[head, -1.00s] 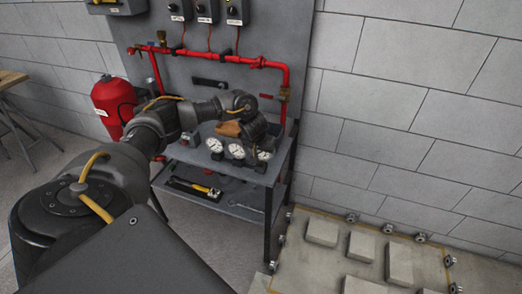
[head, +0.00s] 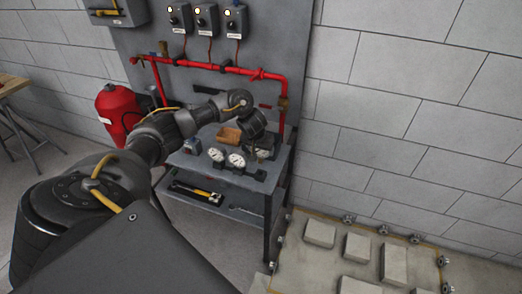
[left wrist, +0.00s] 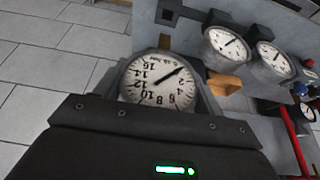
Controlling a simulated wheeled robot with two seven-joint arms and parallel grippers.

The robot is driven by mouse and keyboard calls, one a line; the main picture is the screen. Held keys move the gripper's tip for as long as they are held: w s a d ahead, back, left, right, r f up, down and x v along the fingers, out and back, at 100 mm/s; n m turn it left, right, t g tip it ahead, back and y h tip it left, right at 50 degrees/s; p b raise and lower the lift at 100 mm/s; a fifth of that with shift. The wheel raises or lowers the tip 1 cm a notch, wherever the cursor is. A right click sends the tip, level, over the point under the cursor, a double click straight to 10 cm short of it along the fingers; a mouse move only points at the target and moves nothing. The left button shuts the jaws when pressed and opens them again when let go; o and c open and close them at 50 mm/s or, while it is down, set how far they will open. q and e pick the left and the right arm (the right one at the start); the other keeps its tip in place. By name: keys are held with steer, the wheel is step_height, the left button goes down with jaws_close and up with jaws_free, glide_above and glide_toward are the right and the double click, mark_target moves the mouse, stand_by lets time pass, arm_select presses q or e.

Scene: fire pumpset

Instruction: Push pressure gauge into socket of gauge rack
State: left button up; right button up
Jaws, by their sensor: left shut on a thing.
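My left gripper (head: 264,152) is at the right end of the gauge row on the grey bench. In the left wrist view it is shut on a round white pressure gauge (left wrist: 158,80), with a grey finger on each side of the dial. Two other white-faced gauges (head: 217,154) and (head: 236,159) stand in a row to the left of the gripper, on the dark gauge rack (head: 247,173). They also show at upper right in the left wrist view (left wrist: 227,44). The held gauge's lower end and its socket are hidden, so I cannot tell whether it is seated. My right gripper is not in view.
An orange-brown block (head: 228,135) lies behind the gauges. Red piping (head: 215,68) runs along the panel behind the bench. A lower shelf (head: 208,196) holds a yellow-and-black tool. A red extinguisher (head: 118,110) stands left; a slab with blocks (head: 320,233) lies right.

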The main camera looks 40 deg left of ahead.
mark_target(259, 156)
arm_select(q)
steer(key=shift+w+a+r, duration=0.1)
steer(key=shift+a, duration=0.05)
steer(key=shift+r+p, duration=0.25)
steer(key=shift+p, duration=0.6)
step_height(259, 156, down, 4)
steer(key=b, duration=0.2)
steer(key=shift+f+b, duration=0.15)
steer(key=shift+b, duration=0.15)
steer(key=shift+f+b, duration=0.4)
steer(key=shift+f, duration=0.5)
steer(key=shift+p, duration=0.5)
